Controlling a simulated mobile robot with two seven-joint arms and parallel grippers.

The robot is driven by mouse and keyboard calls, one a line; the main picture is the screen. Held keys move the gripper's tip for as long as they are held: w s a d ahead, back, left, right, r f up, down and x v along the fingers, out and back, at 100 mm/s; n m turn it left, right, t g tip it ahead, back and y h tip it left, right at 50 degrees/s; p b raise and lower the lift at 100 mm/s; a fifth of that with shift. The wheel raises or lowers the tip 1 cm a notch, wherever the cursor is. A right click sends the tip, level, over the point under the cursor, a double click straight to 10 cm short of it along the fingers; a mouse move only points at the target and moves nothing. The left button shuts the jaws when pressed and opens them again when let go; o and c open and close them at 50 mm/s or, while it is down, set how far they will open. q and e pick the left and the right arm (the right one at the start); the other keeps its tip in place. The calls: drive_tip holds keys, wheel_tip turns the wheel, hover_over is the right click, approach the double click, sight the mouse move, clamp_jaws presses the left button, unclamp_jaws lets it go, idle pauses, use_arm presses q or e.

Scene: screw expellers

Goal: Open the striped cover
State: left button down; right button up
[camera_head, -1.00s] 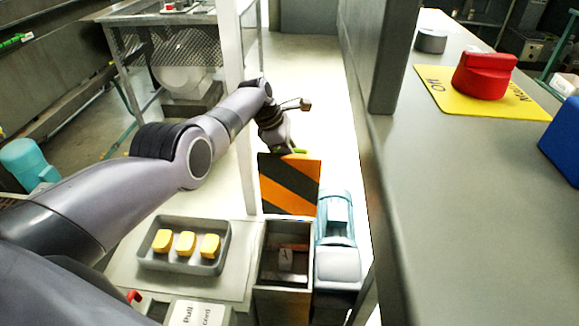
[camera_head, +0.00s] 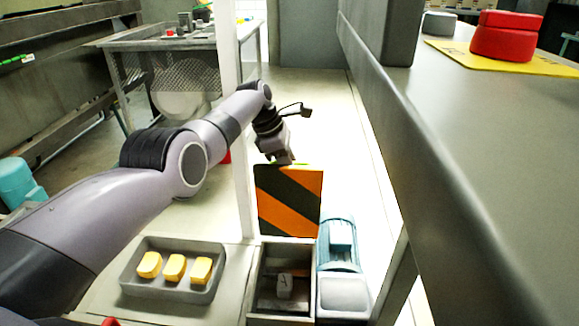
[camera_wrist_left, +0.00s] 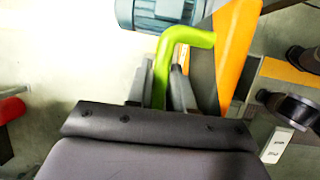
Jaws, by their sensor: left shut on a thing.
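The striped cover (camera_head: 290,202), orange and black, stands upright at the far edge of an open box (camera_head: 253,285). In the wrist view its orange and dark face (camera_wrist_left: 236,45) shows edge-on at the upper right. My left gripper (camera_head: 284,161) is at the cover's top edge. In the wrist view my left gripper (camera_wrist_left: 164,88) has its two fingers shut on a bent green handle (camera_wrist_left: 188,36) beside the cover. The handle is mostly hidden behind the gripper in the head view. My right gripper is not in view.
A grey tray (camera_head: 172,287) with yellow blocks is left of the box. A blue-grey motor (camera_head: 338,240) is close on its right. A white post (camera_head: 240,190) stands beside my left arm.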

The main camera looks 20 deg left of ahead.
use_arm(q)
drive_tip(key=shift+d, duration=0.1)
drive_tip(key=c, duration=1.1)
unclamp_jaws()
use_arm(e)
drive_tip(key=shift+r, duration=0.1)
use_arm(q)
drive_tip(key=shift+r+p, duration=0.5)
drive_tip(key=shift+r, duration=0.1)
wheel_tip(320, 180, up, 19)
drive_tip(key=p, duration=0.9)
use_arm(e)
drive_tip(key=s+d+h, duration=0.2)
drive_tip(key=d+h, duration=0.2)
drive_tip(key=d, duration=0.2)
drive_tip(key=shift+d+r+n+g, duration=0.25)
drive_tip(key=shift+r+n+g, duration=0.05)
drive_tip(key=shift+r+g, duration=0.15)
use_arm(q)
drive_tip(key=shift+f, duration=0.1)
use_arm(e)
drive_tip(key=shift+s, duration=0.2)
